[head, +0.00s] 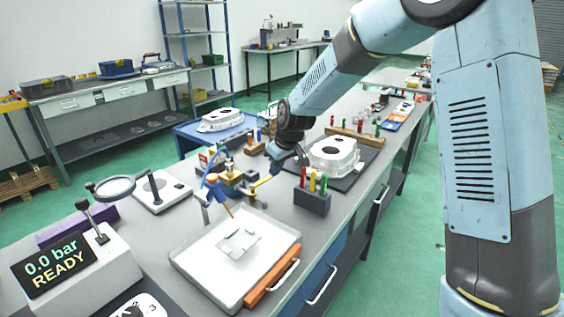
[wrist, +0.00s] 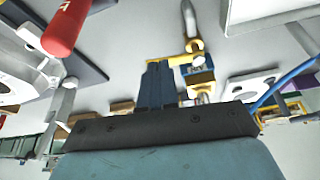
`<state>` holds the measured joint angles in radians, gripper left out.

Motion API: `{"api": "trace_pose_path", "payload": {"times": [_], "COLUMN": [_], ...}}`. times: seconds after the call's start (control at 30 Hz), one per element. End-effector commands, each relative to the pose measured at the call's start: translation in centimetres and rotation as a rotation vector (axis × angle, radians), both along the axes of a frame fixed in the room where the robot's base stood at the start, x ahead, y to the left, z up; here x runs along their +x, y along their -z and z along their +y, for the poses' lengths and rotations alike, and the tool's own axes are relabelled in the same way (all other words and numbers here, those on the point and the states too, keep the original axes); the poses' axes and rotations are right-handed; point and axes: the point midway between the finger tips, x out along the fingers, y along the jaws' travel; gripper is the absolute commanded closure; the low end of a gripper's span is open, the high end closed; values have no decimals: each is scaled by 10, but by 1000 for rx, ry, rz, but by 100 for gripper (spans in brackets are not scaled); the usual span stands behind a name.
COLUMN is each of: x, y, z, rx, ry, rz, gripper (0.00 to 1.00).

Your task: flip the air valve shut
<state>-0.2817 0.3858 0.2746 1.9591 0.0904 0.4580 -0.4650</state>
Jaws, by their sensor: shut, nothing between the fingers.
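The air valve (head: 233,178) is a small brass and yellow fitting on the bench, left of centre in the head view, with a blue hose rising beside it. A yellow lever (head: 262,183) sticks out to its right. In the wrist view the yellow fitting (wrist: 203,78) shows just beyond and to the right of my fingers. My gripper (head: 302,158) is shut and empty, above the bench to the right of the lever. Its dark fingers show in the wrist view (wrist: 158,82), apparently apart from the fitting, though the exact gap is unclear.
A casting (head: 333,153) lies on a dark mat right of my gripper. A block of coloured tools (head: 312,200) stands in front, with a red handle close in the wrist view (wrist: 66,28). A white tray (head: 190,262) and a display (head: 53,262) reading 0.0 bar READY are nearer.

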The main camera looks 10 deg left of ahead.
Motion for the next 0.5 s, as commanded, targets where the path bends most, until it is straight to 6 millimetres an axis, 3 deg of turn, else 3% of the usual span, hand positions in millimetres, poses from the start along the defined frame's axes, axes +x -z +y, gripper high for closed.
{"api": "trace_pose_path", "payload": {"times": [0.2,0.5], "x": [5,9], "y": [30,45], "z": [13,18], "rx": [-1,0], "ry": [-6,-7], "rz": [2,1], "gripper": [100,100]}}
